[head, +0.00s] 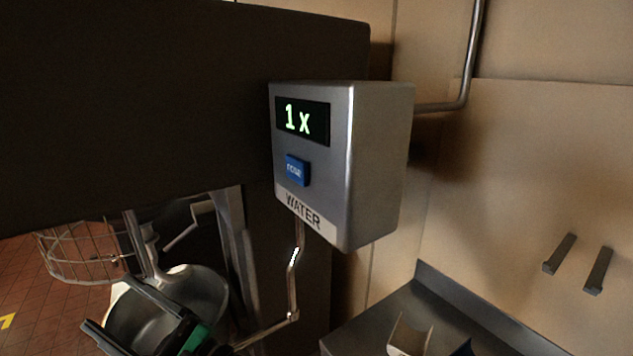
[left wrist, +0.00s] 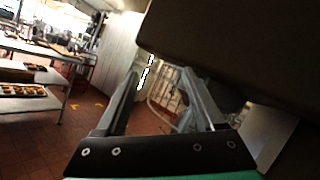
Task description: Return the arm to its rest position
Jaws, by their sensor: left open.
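My left gripper (head: 108,304) is at the lower left of the head view, with its two dark fingers apart and nothing seen between them. It overlaps a steel bowl (head: 207,287) in the picture; I cannot tell whether they touch. In the left wrist view the same gripper (left wrist: 161,74) points its parted fingers across the room, with a dark mass close above on the right. My right gripper is not in view.
A grey water dispenser (head: 380,165) reads "1 x" and has a blue button (head: 297,170). A bent spout (head: 292,275) hangs below it. A wire guard (head: 88,255) is at left. Two dark bars (head: 560,253) (head: 598,271) stand out at right. Shelves (left wrist: 35,91) are farther off.

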